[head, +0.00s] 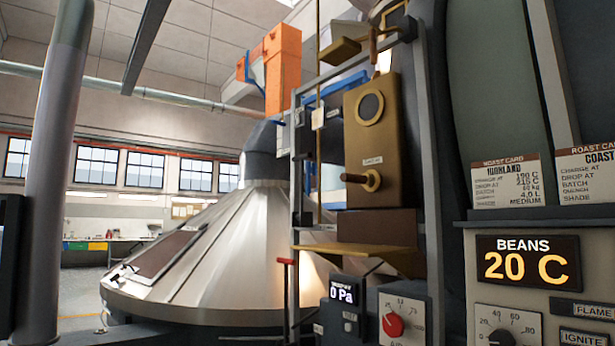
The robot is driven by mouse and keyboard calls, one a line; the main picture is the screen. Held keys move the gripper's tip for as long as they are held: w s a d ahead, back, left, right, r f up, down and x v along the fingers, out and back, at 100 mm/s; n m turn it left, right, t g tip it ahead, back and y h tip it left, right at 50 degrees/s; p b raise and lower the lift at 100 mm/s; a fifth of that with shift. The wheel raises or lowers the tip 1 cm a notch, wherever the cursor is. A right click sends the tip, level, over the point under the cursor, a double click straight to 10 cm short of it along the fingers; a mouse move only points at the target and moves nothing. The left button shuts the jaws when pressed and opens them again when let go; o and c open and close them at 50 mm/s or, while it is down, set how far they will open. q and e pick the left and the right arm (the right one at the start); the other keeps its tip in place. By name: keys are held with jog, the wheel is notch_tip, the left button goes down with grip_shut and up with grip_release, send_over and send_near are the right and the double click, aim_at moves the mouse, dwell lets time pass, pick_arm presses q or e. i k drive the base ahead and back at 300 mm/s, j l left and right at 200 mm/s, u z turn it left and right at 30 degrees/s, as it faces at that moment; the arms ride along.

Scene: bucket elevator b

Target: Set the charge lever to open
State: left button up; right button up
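A brass box (388,125) with a round dark window is mounted on a grey frame right of the middle. A brass lever (361,180) with a dark knob sticks out to the left from its front, about level. A small label (373,160) above the lever is too small to read surely, so I cannot confirm that this is the charge lever. A red-topped handle (286,262) stands lower left of it. Neither of my grippers shows in the head view.
A brass tray (350,250) juts out below the box. Panels at the lower right carry a red knob (392,325), a "0 Pa" display (342,294) and a "BEANS 20 C" display (527,262). A large metal cone (225,255) and a grey post (55,170) stand left.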

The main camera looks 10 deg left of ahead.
aim_at(304, 156)
jog(key=i+j, duration=0.15)
jog(key=j, duration=0.2)
jog(key=i+j, duration=0.15)
jog(key=j, duration=0.2)
jog(key=i+j, duration=0.1)
jog(key=j, duration=0.25)
jog(key=i+l+u, duration=0.15)
jog(key=i+u, duration=0.25)
jog(key=i, duration=0.15)
